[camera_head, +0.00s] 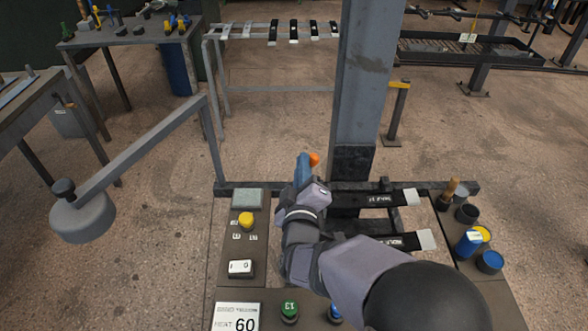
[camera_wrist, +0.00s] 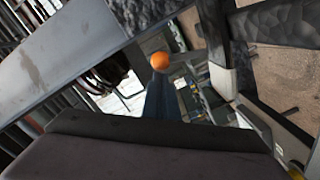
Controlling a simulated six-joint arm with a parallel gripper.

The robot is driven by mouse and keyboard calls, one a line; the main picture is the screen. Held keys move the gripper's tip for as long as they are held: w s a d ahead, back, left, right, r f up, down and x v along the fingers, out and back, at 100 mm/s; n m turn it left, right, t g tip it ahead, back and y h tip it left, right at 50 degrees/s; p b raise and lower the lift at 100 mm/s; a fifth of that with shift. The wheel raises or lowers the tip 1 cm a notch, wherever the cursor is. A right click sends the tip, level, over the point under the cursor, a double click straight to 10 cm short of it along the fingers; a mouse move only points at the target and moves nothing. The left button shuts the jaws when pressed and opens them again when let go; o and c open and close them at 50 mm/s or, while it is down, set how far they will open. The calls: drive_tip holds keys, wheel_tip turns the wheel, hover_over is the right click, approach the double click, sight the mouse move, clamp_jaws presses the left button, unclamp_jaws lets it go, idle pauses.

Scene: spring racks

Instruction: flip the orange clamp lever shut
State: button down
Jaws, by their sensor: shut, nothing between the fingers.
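The orange knob of the clamp lever (camera_head: 314,159) shows just right of my blue fingertips, in front of the grey post. In the wrist view the round orange knob (camera_wrist: 160,61) sits right at the far end of my fingers. The rest of the lever and the clamp are hidden behind my gripper and arm. My gripper (camera_head: 303,158) is shut with nothing held. In the wrist view the shut blue fingers (camera_wrist: 158,85) point at the knob. I cannot tell whether they touch it.
A grey post (camera_head: 362,100) rises close behind my gripper. Labelled dark bars with pale ends (camera_head: 375,198) lie right of my arm. A button panel (camera_head: 240,200) is at left, and cups (camera_head: 490,261) stand at right. A grey arm with a round weight (camera_head: 82,218) extends left.

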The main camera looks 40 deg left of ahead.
drive_tip(key=shift+w+d+f+m+b, duration=0.15)
drive_tip(key=shift+w+d+b, duration=0.15)
drive_tip(key=shift+w+d, duration=0.3)
drive_tip(key=shift+w+d+f+m+b, duration=0.15)
drive_tip(key=shift+w+d+b, duration=0.1)
drive_tip(key=shift+w+d, duration=0.3)
drive_tip(key=shift+s+a+r+p, duration=0.2)
drive_tip(key=shift+s+r+p, duration=0.15)
drive_tip(key=shift+r+p, duration=0.15)
approach(317, 160)
drive_tip(key=s+r, duration=0.2)
drive_tip(key=s, duration=0.1)
drive_tip(key=s+r, duration=0.1)
drive_tip(key=shift+s+d, duration=0.15)
drive_tip(key=shift+f, duration=0.1)
